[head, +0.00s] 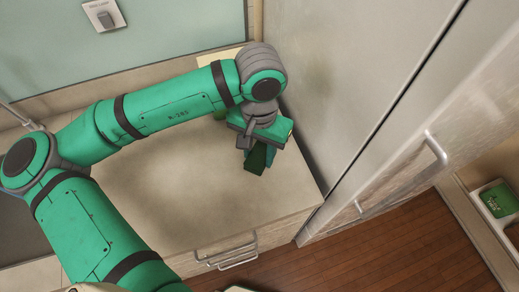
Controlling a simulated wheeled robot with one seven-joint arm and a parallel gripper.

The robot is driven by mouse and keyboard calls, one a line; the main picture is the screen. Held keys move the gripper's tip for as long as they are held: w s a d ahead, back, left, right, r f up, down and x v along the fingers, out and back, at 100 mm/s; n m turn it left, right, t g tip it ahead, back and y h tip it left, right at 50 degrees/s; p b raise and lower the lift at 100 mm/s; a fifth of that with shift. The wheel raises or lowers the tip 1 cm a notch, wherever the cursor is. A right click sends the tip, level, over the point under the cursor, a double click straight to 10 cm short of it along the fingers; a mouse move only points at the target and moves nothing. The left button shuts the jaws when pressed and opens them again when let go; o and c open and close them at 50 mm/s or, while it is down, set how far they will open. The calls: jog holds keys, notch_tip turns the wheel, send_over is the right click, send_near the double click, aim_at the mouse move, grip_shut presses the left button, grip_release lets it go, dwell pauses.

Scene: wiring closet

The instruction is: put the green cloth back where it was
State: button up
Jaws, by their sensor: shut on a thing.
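The green cloth (257,160) is a small dark green piece hanging below my gripper (256,148). My gripper is shut on the cloth, over the right part of a beige counter (160,190). The upper part of the cloth is hidden by the gripper. I cannot tell whether its lower edge touches the counter.
A tall pale cabinet (350,80) with a handle (435,150) stands close on the right. A drawer handle (238,262) is on the counter's front. A pale yellow item (218,57) is partly hidden behind my arm. A green box (499,199) sits at far right. The counter's middle is clear.

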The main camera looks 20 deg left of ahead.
jog(key=shift+s+a+f, duration=0.1)
jog(key=shift+a+f, duration=0.05)
jog(key=shift+f, duration=0.4)
jog(key=f, duration=0.4)
jog(key=shift+s+d+f, duration=0.1)
jog(key=shift+d, duration=0.15)
jog(key=shift+a+f, duration=0.15)
jog(key=shift+f, duration=1.2)
jog(key=shift+f, duration=0.45)
jog(key=o, duration=1)
jog(key=shift+c, duration=0.2)
jog(key=o, duration=0.6)
jog(key=shift+c, duration=0.2)
